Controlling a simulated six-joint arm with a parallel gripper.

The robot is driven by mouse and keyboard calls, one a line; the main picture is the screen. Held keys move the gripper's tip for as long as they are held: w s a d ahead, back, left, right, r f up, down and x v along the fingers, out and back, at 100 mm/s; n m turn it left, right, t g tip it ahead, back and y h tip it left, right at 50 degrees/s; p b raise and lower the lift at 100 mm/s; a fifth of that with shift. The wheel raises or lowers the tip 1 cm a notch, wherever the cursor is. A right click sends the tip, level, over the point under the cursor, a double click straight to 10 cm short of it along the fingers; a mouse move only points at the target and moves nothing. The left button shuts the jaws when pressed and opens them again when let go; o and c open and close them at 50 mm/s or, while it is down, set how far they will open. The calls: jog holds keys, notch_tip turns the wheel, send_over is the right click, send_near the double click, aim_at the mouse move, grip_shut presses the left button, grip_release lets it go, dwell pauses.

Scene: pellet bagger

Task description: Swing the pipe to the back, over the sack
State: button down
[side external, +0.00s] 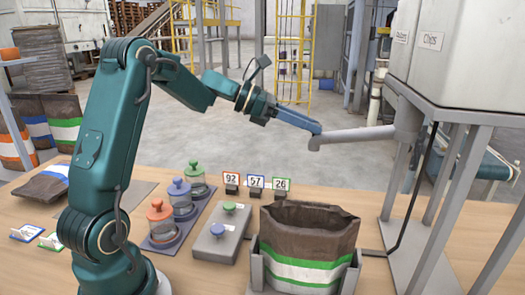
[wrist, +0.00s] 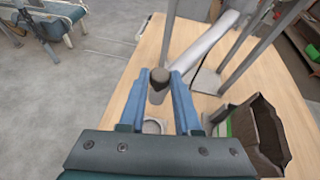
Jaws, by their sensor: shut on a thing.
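The grey pipe (side external: 360,134) runs left from under the hopper and ends in a short down-turned spout. My gripper (side external: 317,130) is shut at this free end. In the wrist view, the blue fingers of my gripper (wrist: 160,80) stand on both sides of a dark knob (wrist: 160,75) on the pipe (wrist: 208,42). The brown sack (side external: 308,232), with a white and green band, stands upright and open-topped in a grey holder. In the side view the pipe end appears above and beyond the sack, not clearly over its mouth. The sack (wrist: 258,135) is right of my gripper in the wrist view.
The grey hopper (side external: 455,50) stands on metal legs at the right. Lidded jars (side external: 181,197) and a grey box with two buttons (side external: 217,238) stand left of the sack. Number cards (side external: 256,182) stand behind them. A round grey ring (wrist: 154,126) lies below my fingers.

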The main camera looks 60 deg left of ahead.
jog(key=shift+r, duration=0.1)
jog(key=s+d+n+t+y, duration=0.2)
jog(key=s+d+n+y, duration=0.1)
jog(key=s, duration=0.4)
jog(key=shift+d+r+n+y, duration=0.15)
jog(key=shift+d+n+y, duration=0.15)
jog(key=shift+n+y, duration=0.6)
jog(key=c, duration=0.6)
grip_release()
jog(key=shift+a, duration=0.1)
